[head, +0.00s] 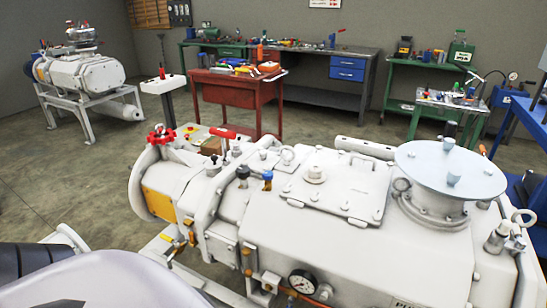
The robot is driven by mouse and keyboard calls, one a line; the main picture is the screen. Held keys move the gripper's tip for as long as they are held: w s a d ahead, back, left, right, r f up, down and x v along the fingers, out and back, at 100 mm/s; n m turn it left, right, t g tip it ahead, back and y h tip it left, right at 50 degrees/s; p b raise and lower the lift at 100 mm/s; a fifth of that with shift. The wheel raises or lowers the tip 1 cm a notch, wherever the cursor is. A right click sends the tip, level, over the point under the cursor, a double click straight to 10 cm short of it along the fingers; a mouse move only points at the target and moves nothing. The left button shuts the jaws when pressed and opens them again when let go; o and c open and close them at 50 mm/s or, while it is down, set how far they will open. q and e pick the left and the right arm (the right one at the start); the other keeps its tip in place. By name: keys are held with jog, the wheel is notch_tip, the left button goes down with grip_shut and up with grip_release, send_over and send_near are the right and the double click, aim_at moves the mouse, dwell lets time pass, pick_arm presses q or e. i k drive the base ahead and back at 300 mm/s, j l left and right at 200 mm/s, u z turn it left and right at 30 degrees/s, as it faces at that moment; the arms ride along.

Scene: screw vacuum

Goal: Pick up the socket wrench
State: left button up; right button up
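I cannot make out a socket wrench with certainty. Small tools lie on the red workbench (240,83) in the middle distance, and more lie on the long back bench, too small to tell apart. A red-handled item (222,132) shows on top of the large white vacuum machine (300,215) in front of me; I cannot tell whether it is a tool or a valve lever. Neither of my grippers is in view.
The white machine fills the foreground, with a round flange plate (450,170) and a red handwheel (161,135). A second machine (85,70) stands far left beside a pedestal (163,85). Green benches (425,68) stand at right. The floor (60,160) at left is clear.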

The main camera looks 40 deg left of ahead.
aim_at(224, 133)
jog(key=u, duration=1.75)
jog(key=i+j, duration=0.2)
jog(key=i+j+z, duration=0.1)
jog(key=j, duration=0.35)
jog(key=i+j, duration=0.25)
jog(key=i+j+z, duration=0.1)
jog(key=j, duration=0.3)
